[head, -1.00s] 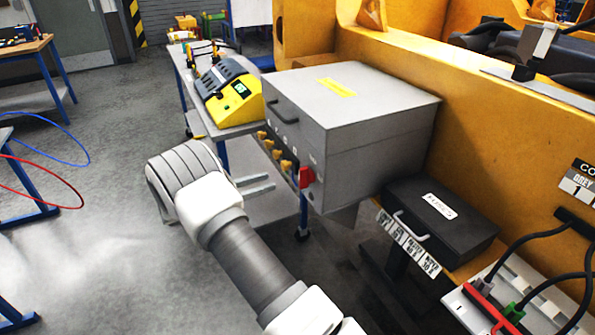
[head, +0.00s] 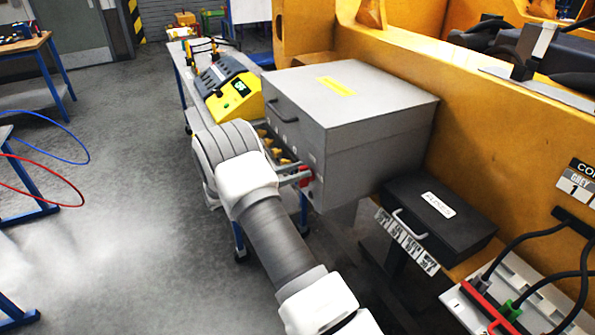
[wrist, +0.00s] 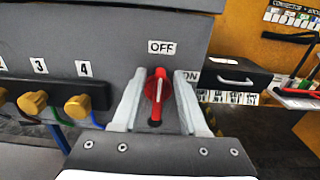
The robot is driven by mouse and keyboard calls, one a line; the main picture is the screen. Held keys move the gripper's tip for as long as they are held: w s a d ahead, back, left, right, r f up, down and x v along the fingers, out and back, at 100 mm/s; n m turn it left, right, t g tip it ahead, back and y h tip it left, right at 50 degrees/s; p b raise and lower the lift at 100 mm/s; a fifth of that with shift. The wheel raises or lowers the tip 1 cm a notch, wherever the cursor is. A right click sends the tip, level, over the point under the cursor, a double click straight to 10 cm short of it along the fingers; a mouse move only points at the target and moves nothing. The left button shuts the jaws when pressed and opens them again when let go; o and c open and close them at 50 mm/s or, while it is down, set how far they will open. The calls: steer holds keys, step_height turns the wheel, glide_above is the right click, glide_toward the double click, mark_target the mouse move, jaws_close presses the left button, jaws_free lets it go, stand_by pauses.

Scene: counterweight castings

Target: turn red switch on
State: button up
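The red switch (wrist: 156,94) is on the front of a grey box (head: 345,105). Its lever stands upright in the wrist view, with an "OFF" label (wrist: 161,47) above it and an "ON" label (wrist: 191,76) to its right, partly covered by a finger. My gripper (wrist: 158,78) is open, with one finger on each side of the switch and a gap visible on both sides. In the head view my gripper (head: 297,174) is at the box's front, and the switch (head: 306,184) is partly hidden by the fingers.
Yellow knobs (wrist: 33,102) with numbered labels sit left of the switch. A black case (head: 438,220) lies to the right of the box. A yellow-and-grey device (head: 228,90) stands on a cart behind.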

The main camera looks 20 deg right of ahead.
jaws_close()
steer(key=shift+f+m+b, duration=0.1)
steer(key=shift+m+b, duration=0.2)
steer(key=shift+b, duration=0.1)
steer(key=m+b, duration=0.1)
steer(key=b, duration=0.1)
steer(key=s+m+b, duration=0.1)
steer(key=m, duration=0.1)
steer(key=shift+f+b, duration=0.2)
steer(key=shift+b, duration=0.2)
steer(key=m+b, duration=0.1)
steer(key=m, duration=0.1)
steer(key=m+b, duration=0.2)
steer(key=s+m+b, duration=0.1)
steer(key=m+b, duration=0.1)
steer(key=shift+f, duration=0.4)
steer(key=m+b, duration=0.3)
steer(key=f+m+b, duration=0.1)
steer(key=b, duration=0.1)
steer(key=shift+s, duration=0.3)
steer(key=m+b, duration=0.4)
steer(key=shift+f, duration=0.25)
steer(key=shift+m, duration=0.3)
steer(key=shift+o, duration=0.8)
jaws_free()
